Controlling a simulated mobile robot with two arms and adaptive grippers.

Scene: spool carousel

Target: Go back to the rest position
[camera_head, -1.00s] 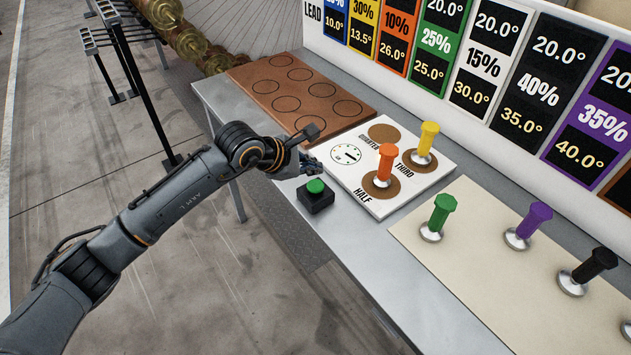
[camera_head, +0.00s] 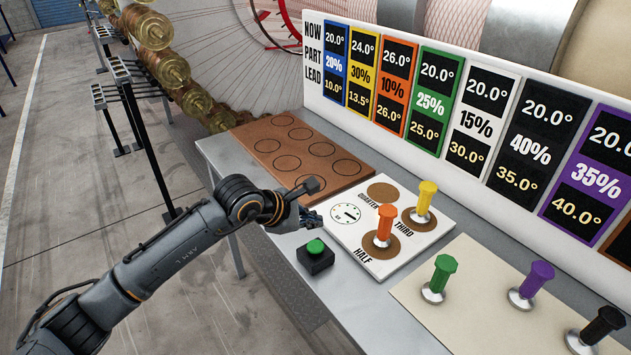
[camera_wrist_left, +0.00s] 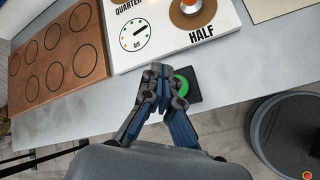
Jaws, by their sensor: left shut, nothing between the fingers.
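My left gripper (camera_head: 312,219) is shut and empty. It hangs over the table's front edge, just above and beside the green push button (camera_head: 315,246) on its black box. In the left wrist view my shut fingertips (camera_wrist_left: 162,72) lie in front of the green button (camera_wrist_left: 184,82) and partly hide it. The white board (camera_head: 410,255) behind has a dial (camera_head: 346,213), an orange peg (camera_head: 385,224) on the HALF spot and a yellow peg (camera_head: 425,200) on the THIRD spot. The QUARTER spot (camera_head: 382,192) is empty. My right gripper is not in view.
A brown board (camera_head: 300,158) with several empty circles lies at the table's back left. Green (camera_head: 441,275), purple (camera_head: 534,281) and black (camera_head: 598,328) pegs stand on a cream mat (camera_head: 460,310). A panel of coloured cards (camera_head: 435,85) stands behind. Spools hang at the upper left.

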